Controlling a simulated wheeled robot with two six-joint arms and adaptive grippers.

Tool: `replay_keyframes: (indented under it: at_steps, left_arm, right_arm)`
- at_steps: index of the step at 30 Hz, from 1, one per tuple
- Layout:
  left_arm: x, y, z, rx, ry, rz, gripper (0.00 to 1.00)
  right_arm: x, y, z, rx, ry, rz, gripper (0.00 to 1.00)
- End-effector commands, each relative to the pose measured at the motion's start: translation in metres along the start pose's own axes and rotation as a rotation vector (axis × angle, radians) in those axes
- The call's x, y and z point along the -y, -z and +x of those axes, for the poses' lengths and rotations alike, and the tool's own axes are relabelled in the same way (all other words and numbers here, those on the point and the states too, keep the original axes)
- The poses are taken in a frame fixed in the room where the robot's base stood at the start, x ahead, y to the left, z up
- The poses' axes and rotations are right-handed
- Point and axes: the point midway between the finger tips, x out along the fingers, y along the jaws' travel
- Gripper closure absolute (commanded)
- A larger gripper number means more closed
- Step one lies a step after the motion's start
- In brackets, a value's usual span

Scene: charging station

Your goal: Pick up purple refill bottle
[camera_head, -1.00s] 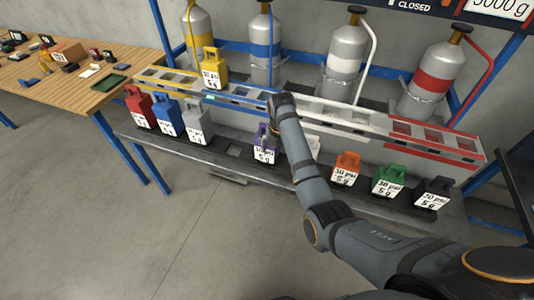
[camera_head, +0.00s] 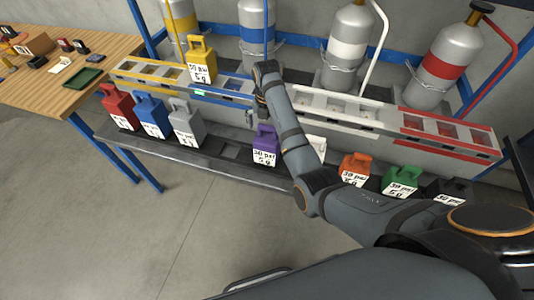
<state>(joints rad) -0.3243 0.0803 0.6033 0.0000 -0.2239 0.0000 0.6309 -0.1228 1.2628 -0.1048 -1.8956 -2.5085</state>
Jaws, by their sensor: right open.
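The purple refill bottle (camera_head: 264,147) stands upright on the dark lower shelf, with a white label on its front reading "30 psi 5 g". My right arm comes in from the lower right and passes just right of the bottle. My right gripper (camera_head: 254,117) is small and dark, just above and left of the bottle's top in the picture. It is open and holds nothing. Whether it touches the bottle's handle cannot be told. My left gripper is not in view.
Red (camera_head: 118,106), blue (camera_head: 152,116) and grey (camera_head: 186,123) bottles stand left on the shelf. Orange (camera_head: 354,168) and green (camera_head: 400,182) bottles stand right, beside a black one. A white bottle is partly behind my arm. A yellow bottle (camera_head: 201,60) sits on the upper rack (camera_head: 150,83).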

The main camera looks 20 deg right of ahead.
Motion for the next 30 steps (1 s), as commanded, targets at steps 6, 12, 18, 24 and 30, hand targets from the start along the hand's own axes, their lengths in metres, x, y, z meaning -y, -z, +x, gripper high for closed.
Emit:
replay_keyframes:
  at_steps: [6,12,18,24,30]
  left_arm:
    - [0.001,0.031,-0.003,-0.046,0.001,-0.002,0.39]
    - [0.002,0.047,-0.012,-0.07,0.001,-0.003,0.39]
    - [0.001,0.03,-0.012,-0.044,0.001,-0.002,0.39]
    - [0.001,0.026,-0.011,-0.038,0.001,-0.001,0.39]
    - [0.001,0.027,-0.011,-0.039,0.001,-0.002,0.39]
  right_arm:
    - [0.001,0.0,0.009,-0.001,0.001,0.0,0.0]
    - [0.002,0.0,0.041,-0.003,0.003,0.0,0.0]
    - [0.002,-0.001,0.058,-0.001,0.0,0.0,0.0]
    - [0.001,-0.001,0.058,0.0,0.0,0.0,0.05]
    - [0.001,-0.001,0.058,0.0,0.0,0.0,0.33]
